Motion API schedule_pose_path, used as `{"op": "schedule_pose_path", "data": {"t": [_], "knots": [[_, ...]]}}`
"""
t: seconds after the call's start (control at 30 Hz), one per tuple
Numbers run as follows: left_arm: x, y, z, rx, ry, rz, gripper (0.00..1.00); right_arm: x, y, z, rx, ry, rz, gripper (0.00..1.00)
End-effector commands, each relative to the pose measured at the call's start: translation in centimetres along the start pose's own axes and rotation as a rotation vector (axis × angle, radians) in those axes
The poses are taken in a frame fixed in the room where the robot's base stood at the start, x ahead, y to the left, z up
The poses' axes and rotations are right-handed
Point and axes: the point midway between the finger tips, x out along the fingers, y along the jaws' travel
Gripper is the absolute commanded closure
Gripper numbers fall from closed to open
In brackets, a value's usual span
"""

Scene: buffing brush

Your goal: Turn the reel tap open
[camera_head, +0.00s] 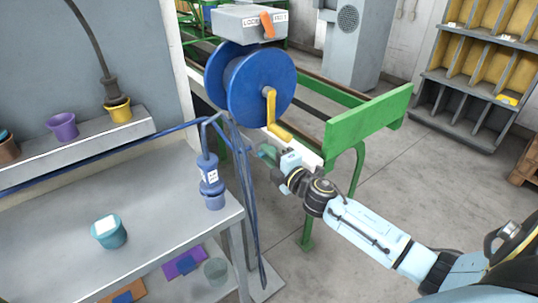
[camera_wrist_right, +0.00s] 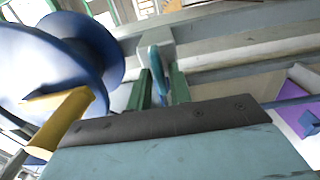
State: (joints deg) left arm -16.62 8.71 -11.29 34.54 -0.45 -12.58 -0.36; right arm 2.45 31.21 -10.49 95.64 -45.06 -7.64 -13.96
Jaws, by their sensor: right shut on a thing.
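The blue hose reel (camera_head: 250,85) with a yellow crank (camera_head: 278,130) stands behind the bench. In the right wrist view, the reel (camera_wrist_right: 75,50) and crank (camera_wrist_right: 58,115) are on the left. My right gripper (camera_head: 268,153) is shut on the lever, low beside the reel. In the head view the tap is mostly hidden by the gripper, and its turn angle is unclear. My left gripper is out of view.
A grey box (camera_head: 248,22) with an orange lever (camera_head: 267,23) sits above the reel. A green frame (camera_head: 365,118) stands close behind my right arm. Blue hoses (camera_head: 248,200) hang beside the grey bench (camera_head: 165,200), which holds a blue canister (camera_head: 210,180). Floor at right is clear.

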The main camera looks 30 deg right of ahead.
Motion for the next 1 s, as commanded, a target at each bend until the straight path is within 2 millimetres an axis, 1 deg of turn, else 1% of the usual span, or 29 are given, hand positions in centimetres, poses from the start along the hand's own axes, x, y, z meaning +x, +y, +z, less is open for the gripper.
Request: {"op": "schedule_pose_path", "data": {"t": [0.47,0.5,0.57,0.6,0.87,1.0], "knots": [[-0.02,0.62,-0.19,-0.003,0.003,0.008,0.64,0.01,0.00,-0.06,-0.016,0.001,0.000,1.00],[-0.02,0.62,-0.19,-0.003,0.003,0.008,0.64,0.01,0.00,-0.06,-0.016,0.001,0.000,0.78],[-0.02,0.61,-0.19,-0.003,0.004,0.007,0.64,0.01,0.00,-0.06,-0.015,0.001,0.000,0.71],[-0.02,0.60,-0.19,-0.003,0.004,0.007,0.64,0.01,0.00,-0.05,-0.015,0.001,0.000,0.68],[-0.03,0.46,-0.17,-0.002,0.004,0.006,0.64,-0.05,-0.01,-0.04,-0.014,0.001,0.000,0.68],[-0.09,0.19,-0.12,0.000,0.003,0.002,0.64,-0.86,-0.09,-0.05,-0.014,0.001,-0.001,0.68]]}}
